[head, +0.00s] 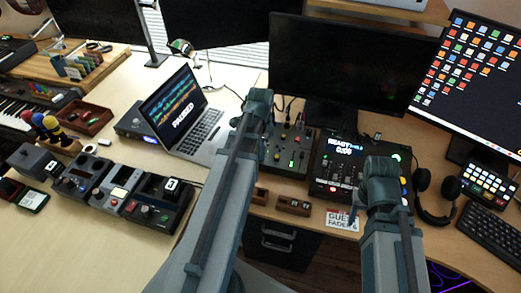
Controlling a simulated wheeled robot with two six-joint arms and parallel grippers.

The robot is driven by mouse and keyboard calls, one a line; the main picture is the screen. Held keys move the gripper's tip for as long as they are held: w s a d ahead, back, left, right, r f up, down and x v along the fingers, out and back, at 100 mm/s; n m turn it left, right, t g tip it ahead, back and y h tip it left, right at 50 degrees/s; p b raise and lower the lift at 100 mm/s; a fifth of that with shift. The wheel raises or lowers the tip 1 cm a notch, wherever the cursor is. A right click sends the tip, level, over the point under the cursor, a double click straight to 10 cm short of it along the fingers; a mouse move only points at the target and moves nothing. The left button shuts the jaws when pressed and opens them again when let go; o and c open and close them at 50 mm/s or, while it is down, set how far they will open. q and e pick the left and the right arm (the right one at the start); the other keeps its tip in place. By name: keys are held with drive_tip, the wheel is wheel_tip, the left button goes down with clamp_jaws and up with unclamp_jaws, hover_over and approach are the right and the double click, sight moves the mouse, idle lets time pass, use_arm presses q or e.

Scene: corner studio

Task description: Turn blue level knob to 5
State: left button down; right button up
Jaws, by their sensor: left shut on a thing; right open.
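A dark mixer panel (291,150) with several small coloured knobs and faders stands on the desk in front of the middle monitor. My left gripper (258,104) is at the panel's upper left edge. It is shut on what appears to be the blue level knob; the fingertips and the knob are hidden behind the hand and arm. I cannot read the knob's setting. My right gripper (381,169) is open and empty, above the right side of a dark console (335,165) whose small screen reads "READY" and "0:06".
A laptop (184,112) reading "PAUSED" stands left of the panel. Headphones (438,205), a keypad (488,185) and a keyboard (497,231) lie at right. A card (341,220) lies at the desk's front edge. Several pedal boxes (155,205) fill the left desk, with bare wood in front.

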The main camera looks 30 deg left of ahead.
use_arm(q)
drive_tip(key=c, duration=0.7)
unclamp_jaws()
drive_tip(key=shift+c, duration=0.2)
wheel_tip(320, 180, up, 14)
drive_tip(key=p, duration=1.4)
use_arm(e)
wheel_tip(320, 180, up, 14)
use_arm(q)
drive_tip(key=shift+f, duration=0.1)
use_arm(e)
drive_tip(key=shift+f, duration=0.15)
